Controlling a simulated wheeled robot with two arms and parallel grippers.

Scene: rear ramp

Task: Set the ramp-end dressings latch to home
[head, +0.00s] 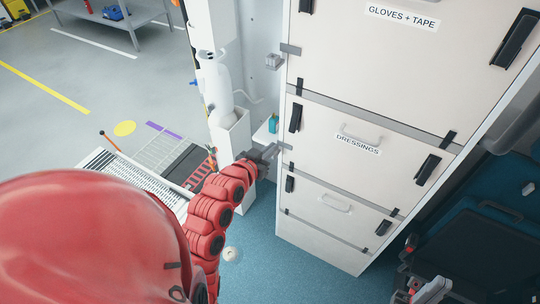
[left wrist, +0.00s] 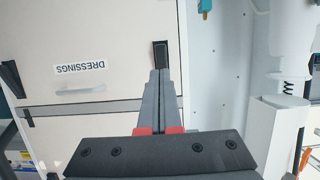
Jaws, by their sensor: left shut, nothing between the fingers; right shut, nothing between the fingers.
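The dressings drawer (head: 385,152) is a white front with a DRESSINGS label and a pale handle. A black upright latch (head: 296,117) sits at its left edge, on the ramp side. A second black latch (head: 428,168) sits near its right edge. My left gripper (head: 277,149) is shut and empty, just beside the cabinet's left edge, below the ramp-side latch. In the left wrist view the drawer appears upside down, and the shut fingertips (left wrist: 160,73) overlap one end of a black latch (left wrist: 160,54). Contact cannot be told. My right gripper is not in view.
The GLOVES + TAPE drawer (head: 400,50) is above, and another latched drawer (head: 325,200) is below. Blue seats (head: 470,230) are at right. Blue floor (head: 265,270) is open in front.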

